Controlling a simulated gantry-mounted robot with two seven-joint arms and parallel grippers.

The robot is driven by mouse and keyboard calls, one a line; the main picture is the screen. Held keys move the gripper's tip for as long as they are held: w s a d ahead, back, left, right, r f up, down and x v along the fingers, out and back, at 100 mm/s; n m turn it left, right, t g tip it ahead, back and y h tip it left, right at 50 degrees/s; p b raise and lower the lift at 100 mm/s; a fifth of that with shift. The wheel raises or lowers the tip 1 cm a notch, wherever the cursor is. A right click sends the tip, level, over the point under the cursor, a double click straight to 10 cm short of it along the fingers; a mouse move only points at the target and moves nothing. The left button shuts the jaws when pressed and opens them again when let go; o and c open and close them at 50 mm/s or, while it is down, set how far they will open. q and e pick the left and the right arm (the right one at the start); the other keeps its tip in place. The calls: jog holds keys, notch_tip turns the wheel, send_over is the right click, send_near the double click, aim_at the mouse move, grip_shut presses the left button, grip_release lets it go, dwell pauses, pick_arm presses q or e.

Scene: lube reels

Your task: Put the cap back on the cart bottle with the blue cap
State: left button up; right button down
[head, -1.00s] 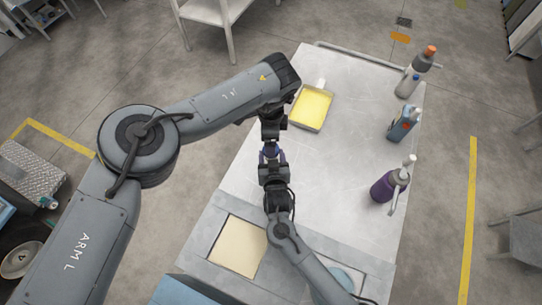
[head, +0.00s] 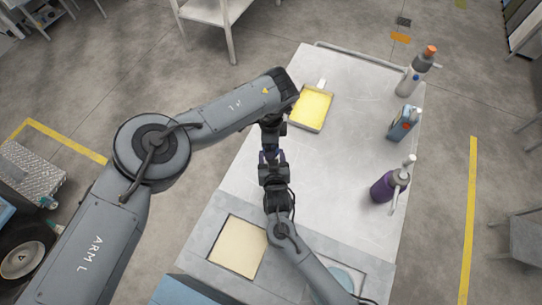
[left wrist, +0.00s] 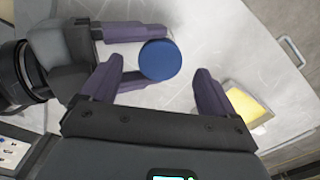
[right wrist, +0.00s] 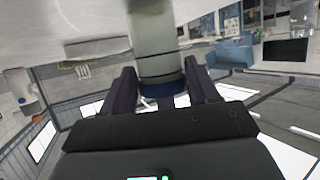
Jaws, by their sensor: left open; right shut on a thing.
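The blue cap (left wrist: 160,60) shows as a round disc from above in the left wrist view. In the right wrist view a dark blue band (right wrist: 163,87) sits at the end of a grey-white bottle (right wrist: 158,45), in line with it. My right gripper (right wrist: 160,72) is shut on this bottle, close to the cap end. My left gripper (left wrist: 157,72) is open, its fingers apart on either side of the cap in that picture and not touching it. In the head view both grippers meet over the cart, left (head: 269,148) and right (head: 273,163), hiding most of the bottle.
On the cart top (head: 335,150) are a yellow tray (head: 312,108), a purple pump bottle (head: 384,187), a blue-grey bottle (head: 400,125) and a grey bottle with an orange top (head: 413,80) along the right side. The middle of the cart is clear.

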pick_arm(q)
jog(key=shift+f, duration=1.3)
jog(key=shift+c, duration=0.5)
jog(key=c, duration=1)
jog(key=o, duration=1.1)
jog(key=shift+o, duration=0.2)
jog(key=shift+r, duration=0.1)
jog(key=shift+r, duration=2.2)
